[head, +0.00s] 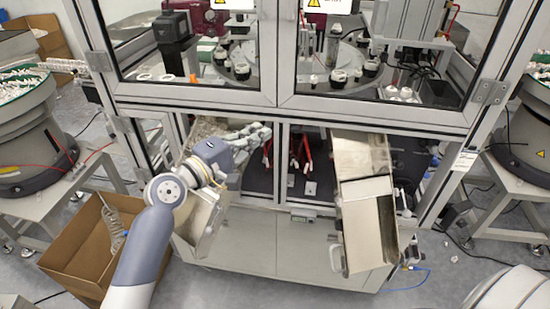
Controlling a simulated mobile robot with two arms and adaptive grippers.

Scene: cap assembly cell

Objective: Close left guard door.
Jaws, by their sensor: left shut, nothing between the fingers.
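The left guard door (267,50) is the metal-framed clear panel at the upper left of the machine. Its inner upright stands right beside that of the right guard door (287,50). It looks flush with the right door or nearly so; a small gap cannot be ruled out. My left gripper (262,133) is shut and empty, below the left door's bottom rail and near the middle post. Whether it touches the frame cannot be told. My right gripper is not in view.
Two metal chutes, the left one (205,222) partly behind my left arm and the right one (370,220), project from the lower opening. A cardboard box (75,255) stands on the floor at left. Bowl feeders flank the machine, the left one (35,150) and the right one (530,130).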

